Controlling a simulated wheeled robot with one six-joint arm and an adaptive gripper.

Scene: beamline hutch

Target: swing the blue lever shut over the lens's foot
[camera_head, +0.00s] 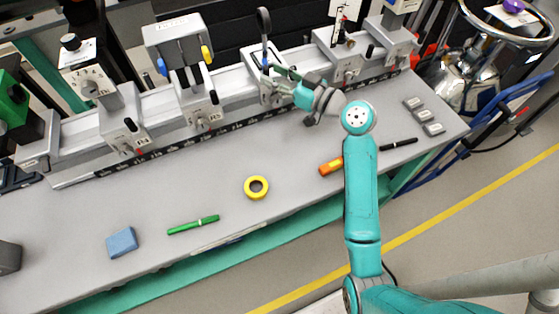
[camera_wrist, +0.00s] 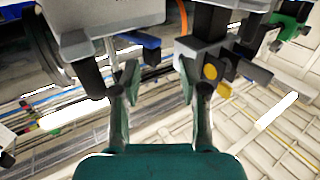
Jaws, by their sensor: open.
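The lens is a dark ring (camera_head: 264,22) on a post above a grey carrier on the rail; its rim also shows at the left of the wrist view (camera_wrist: 45,48). A blue lever (camera_wrist: 138,40) sticks out from the grey block at the top of the wrist view, and a small blue part of it shows at the post's base in the head view (camera_head: 265,65). My gripper (camera_wrist: 158,84) is open, with nothing between its fingers. The left fingertip is just below the lever; contact cannot be told. In the head view my gripper (camera_head: 276,82) partly covers the lens's carrier.
Left along the rail (camera_head: 240,122) stands a grey block (camera_head: 178,35) with blue and yellow knobs. Another carrier (camera_head: 345,55) stands to the right. The bench holds a yellow tape ring (camera_head: 256,188), green pen (camera_head: 193,225), blue block (camera_head: 122,242) and orange tool (camera_head: 331,166).

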